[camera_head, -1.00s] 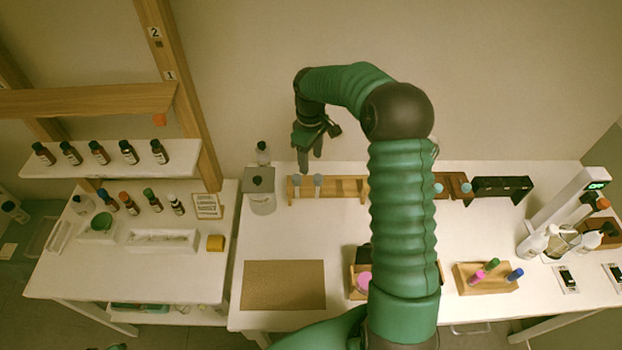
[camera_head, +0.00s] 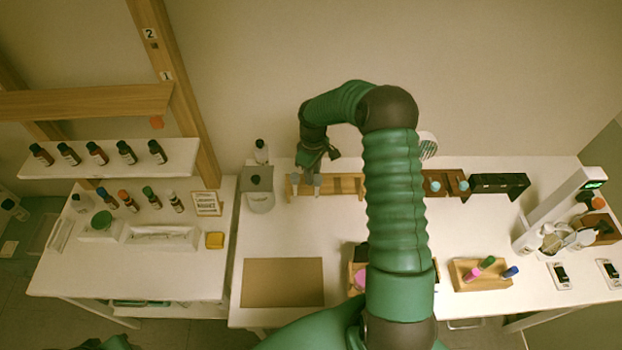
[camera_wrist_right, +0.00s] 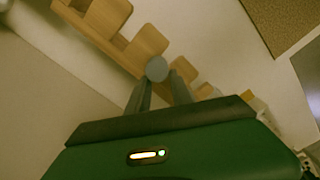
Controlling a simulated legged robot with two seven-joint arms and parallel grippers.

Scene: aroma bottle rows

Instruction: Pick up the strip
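The strip itself cannot be clearly told apart. A light wooden rack (camera_head: 345,184) stands at the back of the main table, with small grey-blue round tops at its left end. My right gripper (camera_head: 312,178) reaches down over that end, its fingers close to the tops. In the right wrist view, my right gripper (camera_wrist_right: 160,88) has its two fingers apart, with a round grey top (camera_wrist_right: 156,68) in line with the gap between them. Whether the fingers touch it cannot be told. The wooden rack (camera_wrist_right: 120,35) lies just beyond. My left gripper is not in view.
A capped clear jar (camera_head: 259,191) stands left of the rack. A brown mat (camera_head: 283,282) lies at the front left. A dark wooden holder (camera_head: 447,182) and a black rack (camera_head: 499,186) stand right. A pen block (camera_head: 482,274) sits front right. My right arm hides the middle.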

